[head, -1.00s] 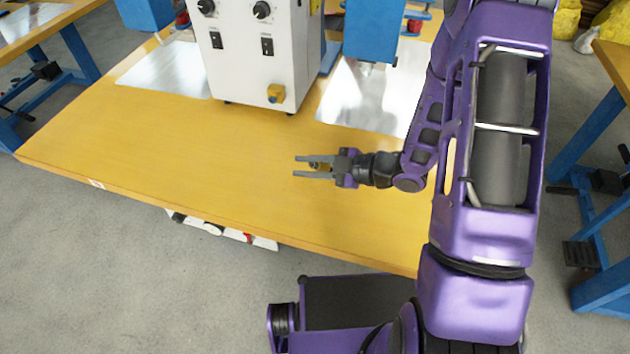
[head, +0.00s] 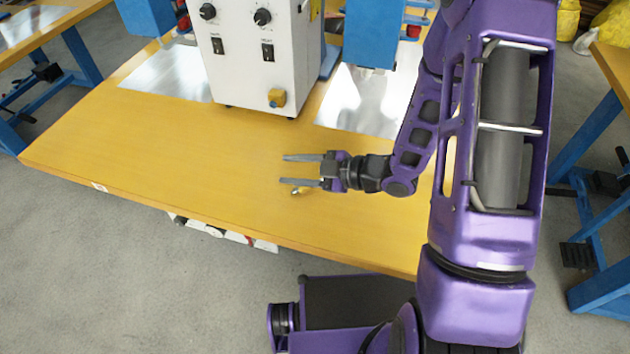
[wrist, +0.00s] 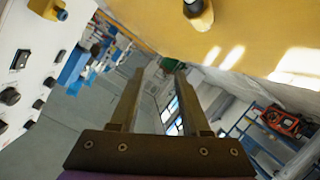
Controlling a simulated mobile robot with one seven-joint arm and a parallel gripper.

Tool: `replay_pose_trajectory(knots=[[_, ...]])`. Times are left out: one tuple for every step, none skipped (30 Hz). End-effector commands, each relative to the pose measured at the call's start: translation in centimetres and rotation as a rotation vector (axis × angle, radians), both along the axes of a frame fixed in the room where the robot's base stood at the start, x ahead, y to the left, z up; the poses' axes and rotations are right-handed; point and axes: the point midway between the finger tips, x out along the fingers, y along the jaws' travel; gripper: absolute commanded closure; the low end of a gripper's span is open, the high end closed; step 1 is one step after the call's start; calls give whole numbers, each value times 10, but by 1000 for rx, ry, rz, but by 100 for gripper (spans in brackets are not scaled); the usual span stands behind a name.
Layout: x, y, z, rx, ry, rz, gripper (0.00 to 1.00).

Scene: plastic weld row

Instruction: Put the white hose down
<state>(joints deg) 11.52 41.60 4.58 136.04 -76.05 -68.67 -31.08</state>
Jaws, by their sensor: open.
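My gripper (head: 285,169) is open above the yellow table top, with its fingers pointing left; they also show, apart and with nothing between them, in the wrist view (wrist: 159,72). A small fitting (head: 295,191) with a brass-coloured part is just beside the lower fingertip in the head view, outside the jaws. It appears to be on the table. A small dark-tipped piece (wrist: 194,8) shows at the top edge of the wrist view, probably the same fitting. No length of white hose can be made out in either view.
The white machine (head: 240,75) with knobs and switches stands at the back of the yellow table (head: 150,150). Shiny metal sheets (head: 172,72) lie on both sides of it. The table's left and front areas are clear. Blue-legged tables stand left and right.

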Motion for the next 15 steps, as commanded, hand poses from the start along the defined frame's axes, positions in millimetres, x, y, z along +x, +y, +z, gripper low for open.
replay_pose_trajectory(knots=[[-4,5,7,1,1,3,54],[-5,7,9,0,1,2,54],[-7,9,12,0,0,1,54],[-9,12,14,-1,1,2,54],[-10,14,16,-1,1,2,54],[-12,16,19,-1,1,2,54],[-13,18,20,-1,1,2,54],[-14,20,21,-1,1,2,54],[-16,21,22,0,1,2,54],[-16,22,23,0,1,2,54],[-17,23,23,-1,1,2,54],[-17,23,23,-1,1,2,54],[-17,23,23,-1,1,2,54],[-17,23,23,-1,1,2,54],[-17,23,23,0,0,1,54]])
